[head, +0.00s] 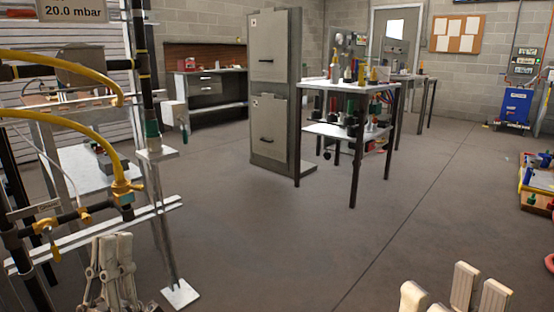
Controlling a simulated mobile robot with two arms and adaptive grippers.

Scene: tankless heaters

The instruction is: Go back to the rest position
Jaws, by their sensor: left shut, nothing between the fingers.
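My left gripper (112,262) shows at the bottom left of the head view, with its pale fingers pointing up. Its fingers are together and nothing is between them. It is in front of the metal stand and pipework, and I cannot tell how close it is to them. My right gripper (455,292) shows at the bottom right, cut off by the frame edge. Only its pale finger parts show, with a gap between them and no object seen in it.
A pipe rig with yellow hoses (70,118) and a metal stand (168,225) is close on the left. A grey cabinet (274,95) and a work table (345,88) stand further back. A blue machine (515,106) is at the right wall. The middle floor (290,240) is clear.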

